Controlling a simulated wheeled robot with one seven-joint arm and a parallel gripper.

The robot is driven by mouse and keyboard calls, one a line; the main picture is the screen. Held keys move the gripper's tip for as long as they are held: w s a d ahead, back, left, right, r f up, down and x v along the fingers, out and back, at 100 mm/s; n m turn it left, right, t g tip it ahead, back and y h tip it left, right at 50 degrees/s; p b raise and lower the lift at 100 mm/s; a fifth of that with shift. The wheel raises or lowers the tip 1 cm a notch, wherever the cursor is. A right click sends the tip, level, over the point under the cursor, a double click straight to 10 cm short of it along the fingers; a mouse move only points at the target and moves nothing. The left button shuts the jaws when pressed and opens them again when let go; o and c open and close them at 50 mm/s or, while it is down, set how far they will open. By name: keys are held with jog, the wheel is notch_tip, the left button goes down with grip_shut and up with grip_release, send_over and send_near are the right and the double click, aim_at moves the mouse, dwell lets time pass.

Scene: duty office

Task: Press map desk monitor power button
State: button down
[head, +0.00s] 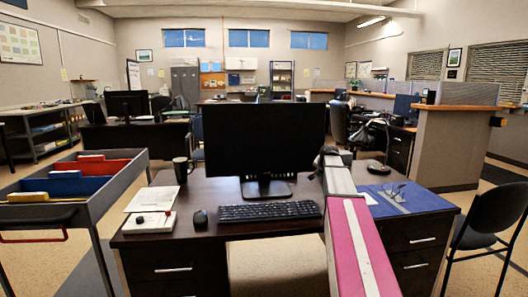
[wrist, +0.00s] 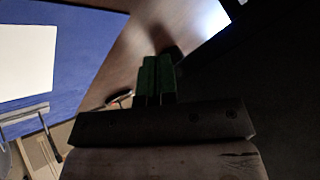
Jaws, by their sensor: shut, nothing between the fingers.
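The black desk monitor (head: 264,140) stands on its base in the middle of the dark desk (head: 290,235), its screen dark and facing me. No power button can be made out on it. My arm reaches in from the lower right, and my gripper (head: 328,153) is beside the monitor's right edge, small and dark in the head view. In the wrist view, its green fingers (wrist: 157,72) are together and empty, above the brown desk top. A large dark shape, probably the monitor (wrist: 270,90), fills the right side there. Whether the fingers touch it cannot be told.
A keyboard (head: 270,211), mouse (head: 200,218), white papers (head: 150,200) and mug (head: 180,169) sit around the monitor's base. A blue mat (head: 425,200) lies on the right. A folder cart (head: 122,183) stands left, a black chair (head: 492,220) right.

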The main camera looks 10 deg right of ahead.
jog(key=s, duration=0.6)
jog(key=shift+r, duration=0.2)
jog(key=shift+d, duration=0.1)
dwell(0.3)
